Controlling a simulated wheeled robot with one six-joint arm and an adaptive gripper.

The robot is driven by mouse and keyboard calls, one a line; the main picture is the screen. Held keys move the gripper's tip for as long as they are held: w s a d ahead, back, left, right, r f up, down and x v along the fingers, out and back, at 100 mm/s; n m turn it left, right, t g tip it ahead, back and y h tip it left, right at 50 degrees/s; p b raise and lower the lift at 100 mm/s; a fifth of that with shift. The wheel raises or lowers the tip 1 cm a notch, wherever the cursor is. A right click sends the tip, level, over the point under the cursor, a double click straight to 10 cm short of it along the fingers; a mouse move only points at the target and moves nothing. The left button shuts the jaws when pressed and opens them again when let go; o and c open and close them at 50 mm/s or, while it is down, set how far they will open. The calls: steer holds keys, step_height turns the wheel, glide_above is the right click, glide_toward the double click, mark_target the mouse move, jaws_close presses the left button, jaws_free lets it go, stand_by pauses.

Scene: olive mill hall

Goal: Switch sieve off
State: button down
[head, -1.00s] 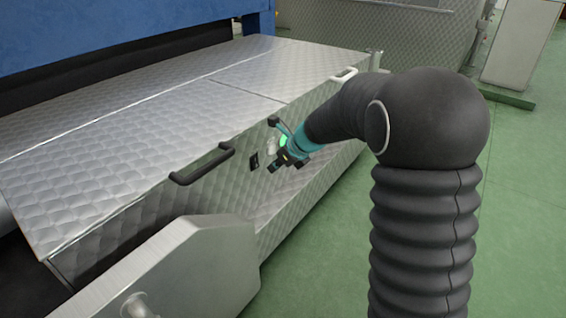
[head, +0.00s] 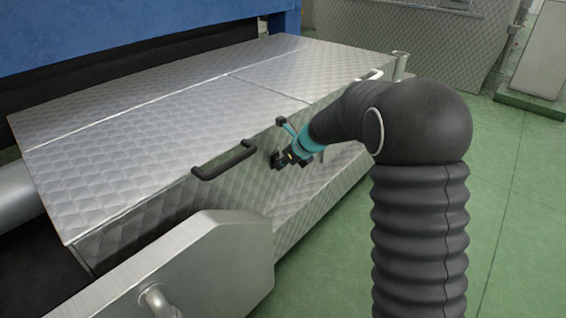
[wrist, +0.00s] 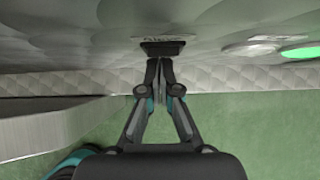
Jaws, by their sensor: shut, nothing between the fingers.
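The sieve (head: 170,105) is a quilted-metal machine with a sloping lid and a front panel. A small black switch (wrist: 162,46) sits on that panel, under a label too blurred to read. In the head view the switch (head: 274,160) is partly hidden by my gripper (head: 280,161). My gripper (wrist: 159,62) is shut and empty, with its fingertips at the lower edge of the switch, touching it or very close. A green round light (wrist: 302,54) and a pale round part (wrist: 250,48) sit to the right of the switch in the wrist view.
A black handle (head: 224,160) sticks out left of the switch, and a white handle (head: 370,75) is farther right. A metal housing (head: 205,265) stands in front at lower left. Green floor (head: 520,220) is free at right.

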steer(key=shift+r, duration=0.2)
steer(key=shift+r+p, duration=0.7)
steer(key=shift+p, duration=0.25)
steer(key=s+d+f+p+v, duration=0.1)
steer(key=p+v, duration=0.1)
steer(key=v, duration=1.1)
steer(key=shift+s+d+f, duration=0.2)
steer(key=shift+d+f, duration=0.1)
steer(key=shift+f, duration=0.1)
